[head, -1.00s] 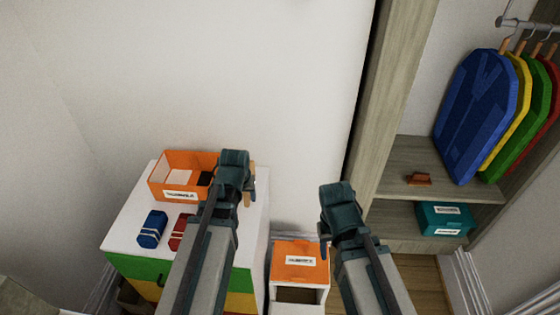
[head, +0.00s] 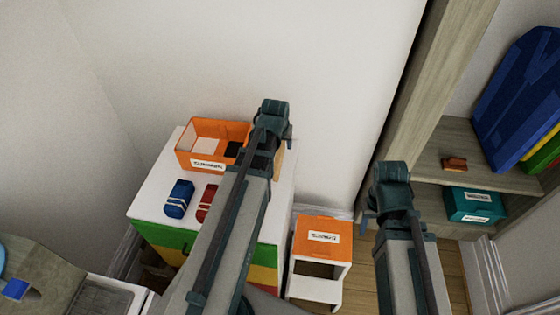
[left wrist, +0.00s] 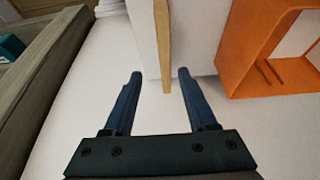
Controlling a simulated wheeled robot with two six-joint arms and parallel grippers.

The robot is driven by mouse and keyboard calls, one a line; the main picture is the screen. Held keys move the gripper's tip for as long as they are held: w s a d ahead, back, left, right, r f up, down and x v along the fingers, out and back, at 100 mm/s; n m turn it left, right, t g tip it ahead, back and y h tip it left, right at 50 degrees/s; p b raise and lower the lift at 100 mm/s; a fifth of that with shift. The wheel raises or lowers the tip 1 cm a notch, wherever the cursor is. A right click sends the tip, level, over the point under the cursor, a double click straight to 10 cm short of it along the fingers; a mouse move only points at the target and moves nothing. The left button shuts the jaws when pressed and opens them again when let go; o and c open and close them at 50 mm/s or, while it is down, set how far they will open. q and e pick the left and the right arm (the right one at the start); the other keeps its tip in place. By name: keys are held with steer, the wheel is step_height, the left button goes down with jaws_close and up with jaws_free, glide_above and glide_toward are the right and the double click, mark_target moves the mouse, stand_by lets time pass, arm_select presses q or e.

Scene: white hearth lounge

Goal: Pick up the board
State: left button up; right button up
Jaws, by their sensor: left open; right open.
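A thin tan wooden board (left wrist: 164,45) stands edge-on in the left wrist view, its near end between the two blue fingers. In the head view only a tan sliver of the board (head: 279,164) shows, beside the right side of the white-topped drawer unit; my left arm hides the rest. My left gripper (left wrist: 158,78) is open, one finger on each side of the board with gaps between. It also shows in the head view (head: 277,138), fingers mostly hidden. My right gripper (head: 384,208) is open and empty, to the right, in front of the wooden shelving.
An orange bin (head: 186,154) stands on the drawer unit (head: 150,208), close to the left gripper. Blue (head: 178,199) and red (head: 207,203) bundles lie in front. A small orange-topped stand (head: 318,243) is between my arms. The wardrobe (head: 440,75) holds a teal box (head: 474,204).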

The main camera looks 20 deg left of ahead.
mark_target(281, 150)
arm_select(q)
steer(key=b+x, duration=0.3)
steer(key=x, duration=0.2)
steer(key=shift+f+b, duration=0.1)
steer(key=shift+b, duration=0.25)
steer(key=b+x, duration=0.3)
steer(key=a+b+x, duration=0.1)
steer(key=x, duration=0.1)
steer(key=shift+w+b, duration=0.1)
steer(key=shift+b, duration=0.25)
jaws_close()
